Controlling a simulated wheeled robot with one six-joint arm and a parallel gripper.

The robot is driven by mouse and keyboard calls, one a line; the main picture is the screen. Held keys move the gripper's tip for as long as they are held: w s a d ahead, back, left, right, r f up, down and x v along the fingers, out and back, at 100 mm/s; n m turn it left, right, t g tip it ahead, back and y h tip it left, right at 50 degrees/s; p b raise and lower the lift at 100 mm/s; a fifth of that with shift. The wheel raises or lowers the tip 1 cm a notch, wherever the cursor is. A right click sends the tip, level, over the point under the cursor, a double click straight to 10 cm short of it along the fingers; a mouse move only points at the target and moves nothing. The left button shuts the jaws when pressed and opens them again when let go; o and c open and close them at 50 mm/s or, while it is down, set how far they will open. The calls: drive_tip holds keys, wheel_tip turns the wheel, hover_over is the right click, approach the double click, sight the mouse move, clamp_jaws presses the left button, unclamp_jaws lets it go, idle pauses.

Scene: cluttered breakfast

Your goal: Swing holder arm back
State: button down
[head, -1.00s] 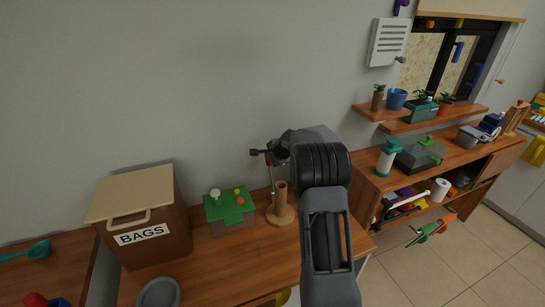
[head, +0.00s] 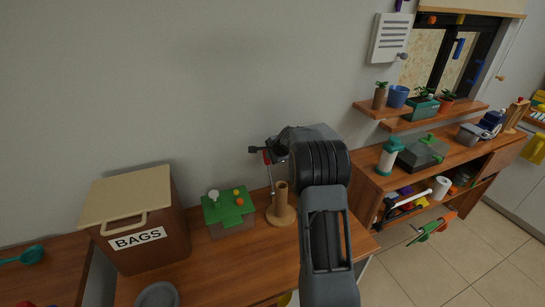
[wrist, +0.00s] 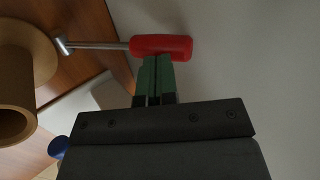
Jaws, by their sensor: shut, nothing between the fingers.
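The holder (head: 281,213) stands on the wooden counter, with a round wooden base and an upright hollow tube. Its thin metal arm (head: 271,178) rises beside the tube and ends in a red handle (head: 267,157). In the wrist view the metal arm (wrist: 96,45) runs from near the round base (wrist: 27,48) to the red handle (wrist: 162,47). My gripper (wrist: 156,62) has its green fingers shut and empty. Their tips are at the handle's lower edge in that view; I cannot tell whether they touch it. In the head view my arm hides most of the gripper.
A green-topped block (head: 229,207) with small knobs is left of the holder. A brown BAGS box (head: 136,215) and a grey round dish (head: 157,296) are further left. A wall shelf (head: 382,113) with plants and a lower shelf unit (head: 450,157) are at right.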

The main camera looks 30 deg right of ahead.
drive_tip(key=b+v, duration=0.1)
drive_tip(key=v, duration=1.2)
drive_tip(key=shift+s+d+r, duration=0.15)
drive_tip(key=shift+d+r, duration=0.05)
drive_tip(key=shift+d, duration=0.1)
